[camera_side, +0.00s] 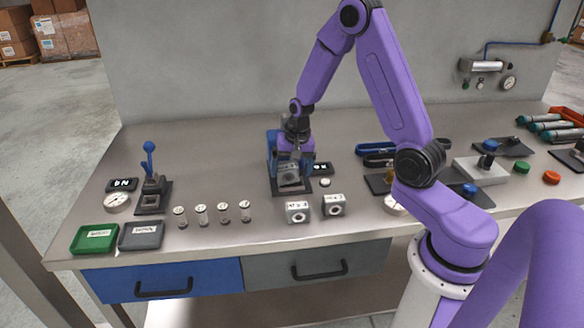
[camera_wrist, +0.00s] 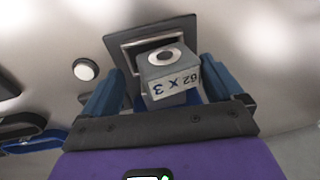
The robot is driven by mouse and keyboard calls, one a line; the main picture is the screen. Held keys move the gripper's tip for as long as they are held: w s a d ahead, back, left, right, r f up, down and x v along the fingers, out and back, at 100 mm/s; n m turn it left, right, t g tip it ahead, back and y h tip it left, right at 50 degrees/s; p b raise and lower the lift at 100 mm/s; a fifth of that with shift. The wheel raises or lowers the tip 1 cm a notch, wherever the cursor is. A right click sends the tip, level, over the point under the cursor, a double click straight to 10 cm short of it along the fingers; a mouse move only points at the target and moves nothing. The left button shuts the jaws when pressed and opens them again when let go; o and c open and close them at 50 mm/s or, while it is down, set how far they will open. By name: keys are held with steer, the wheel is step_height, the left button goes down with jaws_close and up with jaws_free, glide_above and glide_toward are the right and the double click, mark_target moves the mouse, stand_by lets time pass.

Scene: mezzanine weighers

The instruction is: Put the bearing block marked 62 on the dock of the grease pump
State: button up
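The bearing block marked 62 is a grey cube with a round bore; its label reads "62 X 3" upside down in the wrist view (camera_wrist: 170,80). In the side view the block (camera_side: 289,174) appears to sit on the dark dock plate (camera_side: 302,188) of a blue machine (camera_side: 271,143), taken to be the grease pump. The dock's raised grey frame (camera_wrist: 118,42) shows behind the block in the wrist view. My gripper (camera_wrist: 163,85) has its blue fingers on either side of the block, with a visible gap at the left finger. The block's underside is hidden.
Two similar grey blocks, left (camera_side: 298,212) and right (camera_side: 333,204), stand in front. Several small pale cylinders (camera_side: 202,214) form a row to the left. A blue-lever device (camera_side: 149,165), a green tray (camera_side: 94,239) and a grey tray (camera_side: 141,236) stand farther left. A black sign (camera_side: 321,168) is close on the right.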

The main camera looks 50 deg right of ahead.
steer(key=shift+s, duration=0.3)
steer(key=r, duration=0.7)
steer(key=s+r, duration=0.1)
steer(key=r, duration=0.2)
steer(key=shift+d+r, duration=0.1)
steer(key=shift+r, duration=0.15)
steer(key=s+a+r+n+g, duration=0.1)
steer(key=s+a+r+n, duration=0.2)
steer(key=s+a+n, duration=1.25)
steer(key=s+n, duration=0.6)
steer(key=s, duration=0.6)
steer(key=shift+s+a+r+g, duration=0.2)
steer(key=shift+s+a+g, duration=0.05)
steer(key=shift+a+g, duration=0.1)
steer(key=shift+o, duration=0.2)
